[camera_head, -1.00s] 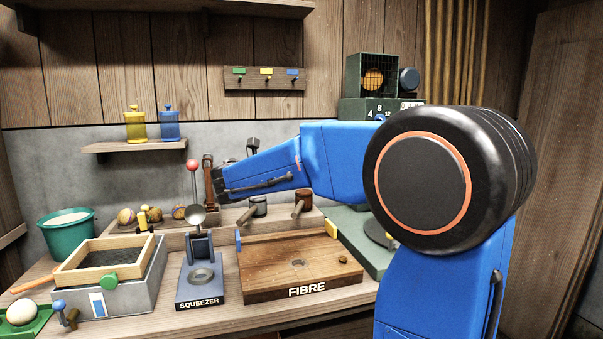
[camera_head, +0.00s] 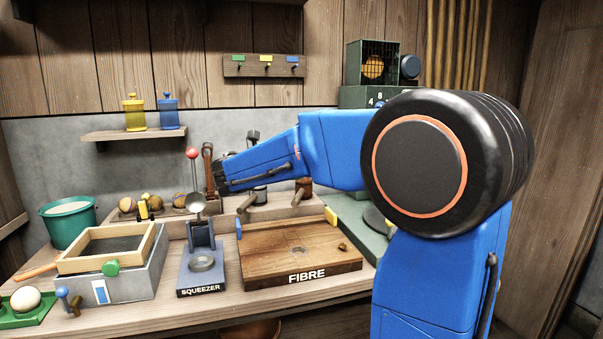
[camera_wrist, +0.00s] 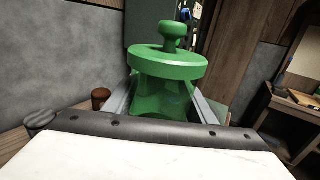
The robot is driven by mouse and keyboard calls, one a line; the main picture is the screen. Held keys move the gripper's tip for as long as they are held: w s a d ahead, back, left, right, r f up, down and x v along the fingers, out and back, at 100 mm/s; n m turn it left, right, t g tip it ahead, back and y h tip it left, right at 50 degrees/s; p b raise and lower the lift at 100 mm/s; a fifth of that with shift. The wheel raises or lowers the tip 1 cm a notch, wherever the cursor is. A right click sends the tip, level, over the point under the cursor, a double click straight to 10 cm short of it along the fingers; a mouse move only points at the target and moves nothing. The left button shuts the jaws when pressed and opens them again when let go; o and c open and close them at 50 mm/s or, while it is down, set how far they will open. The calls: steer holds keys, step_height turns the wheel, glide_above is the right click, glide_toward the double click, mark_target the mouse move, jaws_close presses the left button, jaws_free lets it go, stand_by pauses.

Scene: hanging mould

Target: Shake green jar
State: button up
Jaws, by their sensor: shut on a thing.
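The green jar (camera_wrist: 165,85) stands out in the wrist view, a translucent green vessel with a wide round lid and a knob on top. My gripper (camera_wrist: 163,104) is shut on it, with a grey finger along each side of its body below the lid. The jar looks somewhat tilted in that view. In the head view my blue arm reaches left over the back of the bench, and I cannot make out the jar or the fingers there.
A yellow jar (camera_head: 134,113) and a blue jar (camera_head: 168,114) stand on the wall shelf (camera_head: 110,135). Below are a teal bucket (camera_head: 68,225), a framed box (camera_head: 130,285), the squeezer (camera_head: 200,280) with its red-knobbed lever, and the FIBRE board (camera_head: 265,265). Mallets (camera_head: 303,190) lie close under my arm.

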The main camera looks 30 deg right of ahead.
steer(key=shift+r, duration=0.6)
step_height(320, 180, down, 7)
steer(key=shift+r, duration=0.1)
step_height(320, 180, up, 7)
step_height(320, 180, down, 7)
stand_by(0.5)
stand_by(0.4)
